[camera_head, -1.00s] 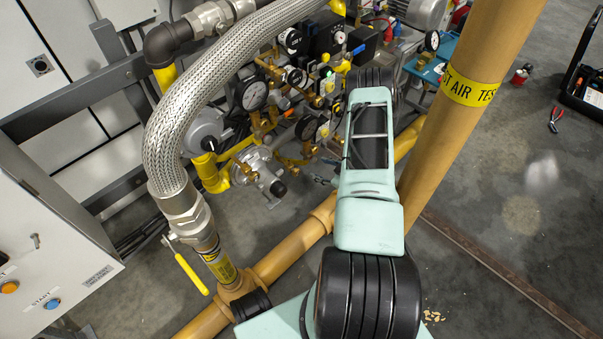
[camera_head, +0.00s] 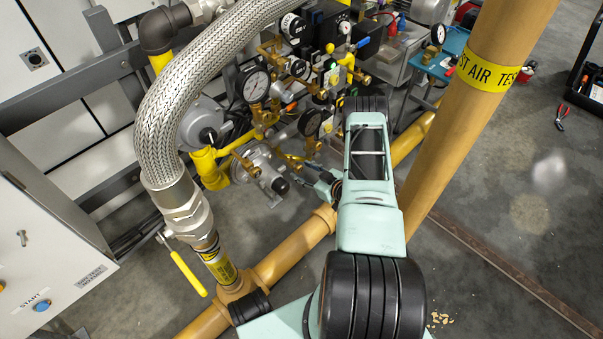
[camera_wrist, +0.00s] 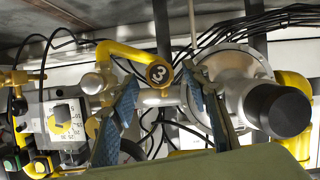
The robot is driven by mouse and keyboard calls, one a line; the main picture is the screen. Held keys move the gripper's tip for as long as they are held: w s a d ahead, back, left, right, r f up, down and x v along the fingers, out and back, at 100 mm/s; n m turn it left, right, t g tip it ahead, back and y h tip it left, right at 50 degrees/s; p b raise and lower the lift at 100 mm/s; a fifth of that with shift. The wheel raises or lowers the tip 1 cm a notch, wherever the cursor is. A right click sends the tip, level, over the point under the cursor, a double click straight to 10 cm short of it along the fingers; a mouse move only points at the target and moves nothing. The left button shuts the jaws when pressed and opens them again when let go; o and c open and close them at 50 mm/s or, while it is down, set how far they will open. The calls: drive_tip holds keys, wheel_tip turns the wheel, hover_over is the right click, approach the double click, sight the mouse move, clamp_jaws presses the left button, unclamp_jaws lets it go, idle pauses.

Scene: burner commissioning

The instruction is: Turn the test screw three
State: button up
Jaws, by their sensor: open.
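A silver regulator with a black cap (camera_wrist: 277,110) is close to the right finger. A grey dial box (camera_wrist: 65,122) stands at the left. In the head view a braided hose (camera_head: 163,130), a yellow-handled valve (camera_head: 188,272) and a tan pipe (camera_head: 468,110) surround my arm.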

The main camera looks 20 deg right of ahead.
drive_tip(key=shift+x, duration=0.75)
drive_tip(key=c, duration=1.2)
drive_tip(key=shift+o, duration=0.2)
drive_tip(key=shift+d+m+y, duration=0.1)
drive_tip(key=shift+m+y, duration=0.6)
drive_tip(key=shift+m, duration=0.2)
drive_tip(key=o, duration=1.2)
drive_tip(key=shift+c, duration=0.2)
